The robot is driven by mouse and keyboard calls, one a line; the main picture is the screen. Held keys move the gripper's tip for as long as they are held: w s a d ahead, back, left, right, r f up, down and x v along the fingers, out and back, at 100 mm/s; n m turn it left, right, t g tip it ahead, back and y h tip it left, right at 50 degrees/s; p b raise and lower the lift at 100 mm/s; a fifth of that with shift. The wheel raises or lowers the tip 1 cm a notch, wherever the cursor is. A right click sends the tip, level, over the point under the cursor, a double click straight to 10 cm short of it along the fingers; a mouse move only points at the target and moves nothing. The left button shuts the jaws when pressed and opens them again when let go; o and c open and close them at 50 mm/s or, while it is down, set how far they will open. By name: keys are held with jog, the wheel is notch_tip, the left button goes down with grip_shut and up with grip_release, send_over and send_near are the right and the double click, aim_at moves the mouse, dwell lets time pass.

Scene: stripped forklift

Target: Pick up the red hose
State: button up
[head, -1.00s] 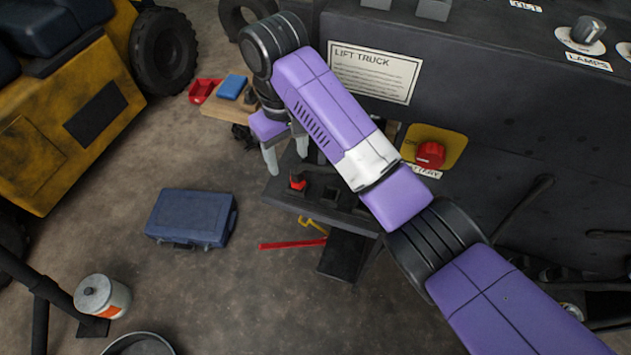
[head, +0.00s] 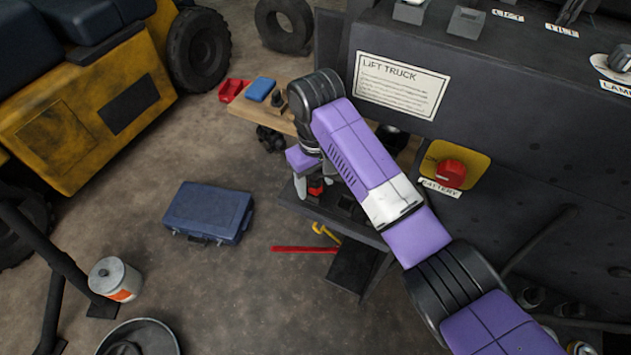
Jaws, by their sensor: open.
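My gripper (head: 314,186) points down over a dark low shelf in the head view, with its pale fingers apart. A small red piece with a dark base (head: 316,189) shows between or just behind the fingers, partly hidden by them. I cannot tell whether the fingers touch it, or whether it is the red hose. A thin straight red length (head: 302,249) lies on the floor in front of the shelf, away from my gripper. It could be a hose or a bar.
The dark shelf (head: 345,225) holds dark sockets. A wooden board (head: 262,118) behind carries a red bin (head: 232,90) and a blue box (head: 260,89). A blue case (head: 208,212) lies on the floor. The lift truck panel (head: 430,125) stands close at right. Floor between is clear.

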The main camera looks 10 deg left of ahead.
grip_shut()
dwell(1.4)
